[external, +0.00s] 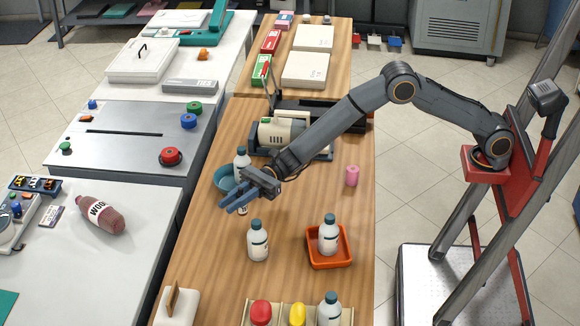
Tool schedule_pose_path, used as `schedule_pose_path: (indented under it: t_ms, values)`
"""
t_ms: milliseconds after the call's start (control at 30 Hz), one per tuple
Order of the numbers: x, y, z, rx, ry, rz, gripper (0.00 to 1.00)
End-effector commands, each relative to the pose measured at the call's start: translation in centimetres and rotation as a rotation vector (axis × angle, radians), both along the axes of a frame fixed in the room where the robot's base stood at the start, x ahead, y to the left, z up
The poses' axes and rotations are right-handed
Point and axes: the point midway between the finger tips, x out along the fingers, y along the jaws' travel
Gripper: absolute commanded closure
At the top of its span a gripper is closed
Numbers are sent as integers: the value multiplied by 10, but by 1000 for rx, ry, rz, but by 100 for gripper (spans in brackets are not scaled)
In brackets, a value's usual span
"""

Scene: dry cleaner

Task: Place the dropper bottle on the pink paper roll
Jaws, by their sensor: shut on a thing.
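The pink paper roll (352,176) stands upright on the wooden counter, to the right of my gripper. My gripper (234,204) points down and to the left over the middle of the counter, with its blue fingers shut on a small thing. A bit of a white bottle with dark marks (243,211) shows just below the fingers; it looks like the dropper bottle. Most of it is hidden by the fingers, so I cannot tell its tilt or whether it touches the counter.
A white bottle (242,164) stands by a teal bowl (224,179) behind my gripper. Another bottle (258,241) stands in front, and one (328,236) is in an orange tray (345,259). A cream machine (283,132) stands behind. The wood around the roll is clear.

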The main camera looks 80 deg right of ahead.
Motion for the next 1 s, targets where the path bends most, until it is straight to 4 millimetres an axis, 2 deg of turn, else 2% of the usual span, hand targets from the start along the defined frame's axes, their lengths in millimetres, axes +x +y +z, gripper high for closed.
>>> schedule_pose_path:
  t_ms: [100,333,467,533,667,767,1000]
  values:
    - [0,0,18,0,-4,1,100]
    - [-1,-3,31,-1,1,0,100]
    - [-12,-25,31,-1,3,-2,100]
    - [-24,-47,31,0,4,-2,100]
    - [-59,-96,33,0,4,1,100]
    - [-93,-133,36,2,2,5,100]
    - [-187,-204,54,3,1,12,100]
